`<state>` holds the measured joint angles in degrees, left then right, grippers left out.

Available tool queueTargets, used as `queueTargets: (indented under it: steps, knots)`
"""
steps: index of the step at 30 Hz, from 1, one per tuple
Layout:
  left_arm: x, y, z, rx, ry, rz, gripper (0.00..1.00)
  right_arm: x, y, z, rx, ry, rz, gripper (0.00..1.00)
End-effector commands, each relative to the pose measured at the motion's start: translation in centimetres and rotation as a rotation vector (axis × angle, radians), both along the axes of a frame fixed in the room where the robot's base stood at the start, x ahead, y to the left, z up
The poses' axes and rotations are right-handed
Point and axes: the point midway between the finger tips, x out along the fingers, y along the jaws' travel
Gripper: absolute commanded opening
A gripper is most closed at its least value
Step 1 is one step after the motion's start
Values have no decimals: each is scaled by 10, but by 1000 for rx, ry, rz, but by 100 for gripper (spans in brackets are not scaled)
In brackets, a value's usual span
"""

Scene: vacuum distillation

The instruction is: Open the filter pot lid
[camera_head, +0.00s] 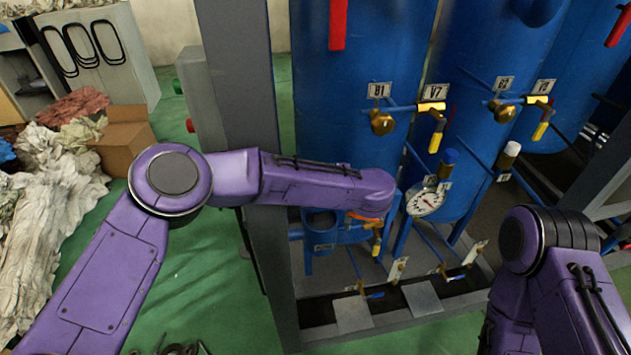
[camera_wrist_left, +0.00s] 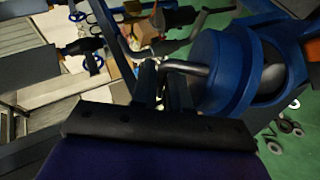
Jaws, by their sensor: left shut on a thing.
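The filter pot (camera_head: 323,247) is a small blue vessel low on the rig, partly hidden behind my left arm in the head view. In the left wrist view, a thick round blue part (camera_wrist_left: 222,72), which looks like the pot's lid or rim, is right of my left gripper (camera_wrist_left: 165,82). A bent metal handle (camera_wrist_left: 188,68) reaches from it to my fingers, and the gripper is shut on this handle. A dark round hollow shows beyond the blue part; I cannot tell how far the lid stands open. My right arm is at the right, its gripper out of sight.
Large blue tanks (camera_head: 350,75) with yellow-handled valves (camera_head: 432,106) stand behind the pot. A pressure gauge (camera_head: 425,203) is close right of my left wrist. A grey upright post (camera_head: 240,80) stands beside the pot.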

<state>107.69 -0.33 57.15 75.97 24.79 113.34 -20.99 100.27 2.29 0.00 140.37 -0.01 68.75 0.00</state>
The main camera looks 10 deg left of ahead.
Motion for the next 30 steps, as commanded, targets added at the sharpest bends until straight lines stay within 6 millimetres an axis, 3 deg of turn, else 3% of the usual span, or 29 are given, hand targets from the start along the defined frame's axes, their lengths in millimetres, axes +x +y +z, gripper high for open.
queueTargets:
  steps: [11,21,30]
  knots:
    - [-4,-5,3,0,-2,-3,21,0,0,-2,0,0,0,38]
    - [-51,-51,39,2,-5,-6,21,0,0,-15,0,0,0,38]
    - [-67,-66,51,1,1,-2,21,0,0,-17,0,0,0,38]
